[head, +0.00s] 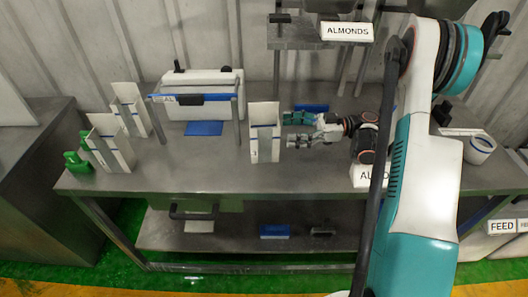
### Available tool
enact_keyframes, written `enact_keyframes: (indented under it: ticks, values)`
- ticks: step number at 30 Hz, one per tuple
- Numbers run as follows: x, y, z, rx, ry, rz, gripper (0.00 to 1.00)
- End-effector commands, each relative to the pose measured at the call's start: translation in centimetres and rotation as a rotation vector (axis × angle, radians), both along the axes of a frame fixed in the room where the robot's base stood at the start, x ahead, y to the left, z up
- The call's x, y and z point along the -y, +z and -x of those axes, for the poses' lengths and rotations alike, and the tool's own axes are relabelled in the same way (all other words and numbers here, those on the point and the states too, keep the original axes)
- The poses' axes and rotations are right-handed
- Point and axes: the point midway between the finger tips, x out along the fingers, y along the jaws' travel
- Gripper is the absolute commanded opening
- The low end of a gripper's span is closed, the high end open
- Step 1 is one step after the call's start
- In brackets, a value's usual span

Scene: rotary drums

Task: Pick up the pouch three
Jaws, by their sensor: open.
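A tall white pouch-like container (264,145) with a blue band stands upright near the middle of the steel table. A small dark mark low on its front looks like a 3, but it is too small to read surely. My gripper (290,130) is just to the right of it, with its fingers pointing left towards its side. The gripper is open, with one finger above the other in the picture, and nothing shows between them. Whether a fingertip touches the container cannot be told.
Two similar white containers (112,150) (130,108) and green objects (76,161) stand at the table's left. A white machine (200,83) and a blue pad (204,128) are behind. The "ALMONDS" shelf (300,32) overhangs the back. A white cup (480,146) is at right.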

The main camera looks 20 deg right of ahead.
Motion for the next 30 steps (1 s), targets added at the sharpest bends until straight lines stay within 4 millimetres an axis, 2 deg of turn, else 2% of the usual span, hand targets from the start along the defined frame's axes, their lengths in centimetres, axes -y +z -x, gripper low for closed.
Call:
enact_keyframes:
  ticks: [3,14,22,30]
  values:
    - [-2.0,-0.1,-0.4,-0.001,0.002,0.0,0.73]
    - [-4.3,0.1,-0.9,-0.001,0.0,0.001,0.73]
    - [-7.9,0.3,-1.6,-0.002,0.001,0.001,0.73]
    - [-8.5,0.5,-1.8,-0.002,-0.001,0.001,0.73]
